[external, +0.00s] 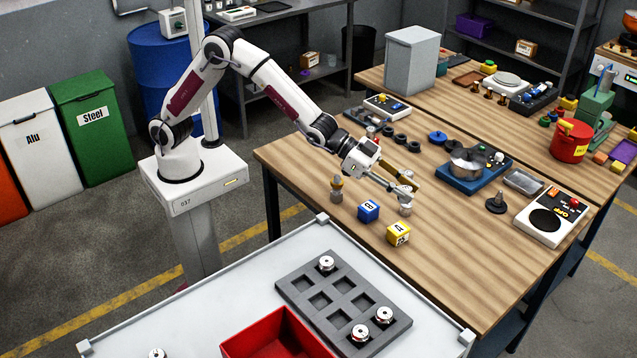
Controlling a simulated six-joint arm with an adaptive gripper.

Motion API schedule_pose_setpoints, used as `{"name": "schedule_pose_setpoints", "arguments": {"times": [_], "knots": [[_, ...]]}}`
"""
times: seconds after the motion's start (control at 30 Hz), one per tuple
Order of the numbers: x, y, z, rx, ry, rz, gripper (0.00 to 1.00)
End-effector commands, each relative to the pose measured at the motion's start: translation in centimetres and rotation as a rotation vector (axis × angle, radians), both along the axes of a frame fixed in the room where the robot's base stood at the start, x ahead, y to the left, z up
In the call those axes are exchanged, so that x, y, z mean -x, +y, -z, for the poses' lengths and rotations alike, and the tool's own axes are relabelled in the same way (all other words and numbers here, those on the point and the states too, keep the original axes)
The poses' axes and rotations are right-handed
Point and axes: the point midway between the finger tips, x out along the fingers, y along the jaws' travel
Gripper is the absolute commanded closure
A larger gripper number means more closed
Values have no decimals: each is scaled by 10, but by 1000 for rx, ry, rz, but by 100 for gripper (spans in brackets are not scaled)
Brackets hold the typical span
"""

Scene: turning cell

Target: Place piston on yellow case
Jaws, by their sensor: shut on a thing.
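My gripper (407,187) is over the wooden table and shut on a small grey, stepped cylindrical part, which looks like the piston (405,208). The part is upright, with its lower end at or just above the tabletop; I cannot tell whether it touches. The fingers hide some of its upper portion. A yellow cube with dark markings (398,235), the only yellow case-like thing near it, sits on the table just in front of the piston, apart from it. Its top is bare.
A blue cube (368,211) and another stepped part with a brass-coloured top (337,190) stand left of my gripper. A dark knob-like part (496,203) and a control box (553,216) are to the right. The table's front edge is bare. A grey tray (316,316) lies nearer.

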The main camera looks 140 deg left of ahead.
Motion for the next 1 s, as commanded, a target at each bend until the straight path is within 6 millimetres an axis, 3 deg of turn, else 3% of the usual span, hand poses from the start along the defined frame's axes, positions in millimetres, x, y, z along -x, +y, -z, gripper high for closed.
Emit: {"name": "schedule_pose_setpoints", "arguments": {"times": [0.47,1.0], "knots": [[1,0,5,10,4,-4,100],[1,0,62,10,5,-4,100]]}}
